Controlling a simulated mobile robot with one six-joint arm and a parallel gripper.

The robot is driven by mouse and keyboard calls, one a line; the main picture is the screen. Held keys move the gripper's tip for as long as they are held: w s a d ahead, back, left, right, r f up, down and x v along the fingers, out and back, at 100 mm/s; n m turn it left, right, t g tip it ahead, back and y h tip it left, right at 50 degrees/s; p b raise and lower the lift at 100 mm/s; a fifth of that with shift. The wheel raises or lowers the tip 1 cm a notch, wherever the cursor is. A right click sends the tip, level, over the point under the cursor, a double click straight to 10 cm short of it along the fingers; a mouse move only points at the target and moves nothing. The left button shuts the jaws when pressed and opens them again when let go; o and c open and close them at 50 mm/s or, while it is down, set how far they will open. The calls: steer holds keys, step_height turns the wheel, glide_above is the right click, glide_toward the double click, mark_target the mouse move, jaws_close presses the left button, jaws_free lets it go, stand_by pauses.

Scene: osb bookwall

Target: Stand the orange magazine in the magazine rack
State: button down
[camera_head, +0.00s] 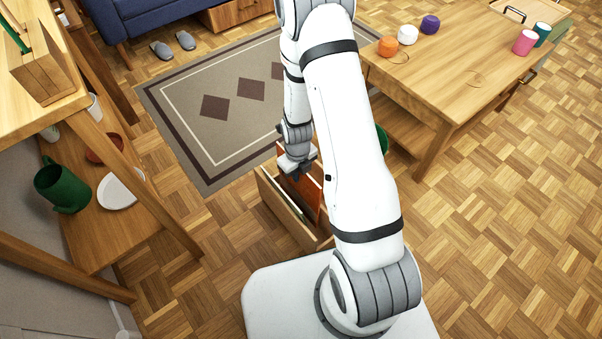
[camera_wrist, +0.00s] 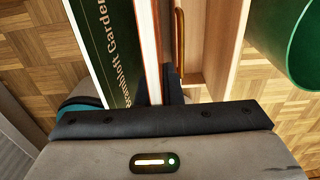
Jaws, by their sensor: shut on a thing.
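The wooden magazine rack (camera_head: 279,212) stands on the floor just beyond my base. The orange magazine (camera_head: 309,197) is upright, with its lower part inside the rack. In the wrist view its edge (camera_wrist: 149,45) shows as a thin orange and white strip running up from between my fingers. My gripper (camera_head: 300,172) is above the rack and shut on the orange magazine. A dark green magazine (camera_wrist: 108,45) with a printed title stands beside it. The bottom of the orange magazine is hidden, so I cannot tell whether it touches the rack floor.
A green round container (camera_wrist: 302,40) is close on the right, mostly behind my arm in the head view. A low wooden table (camera_head: 455,75) with several cups is at the upper right. A wooden shelf (camera_head: 95,215) stands at left. A rug (camera_head: 205,125) lies beyond the rack.

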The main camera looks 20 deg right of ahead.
steer(key=shift+f+b, duration=0.45)
steer(key=shift+f, duration=0.15)
steer(key=c, duration=1.6)
jaws_free()
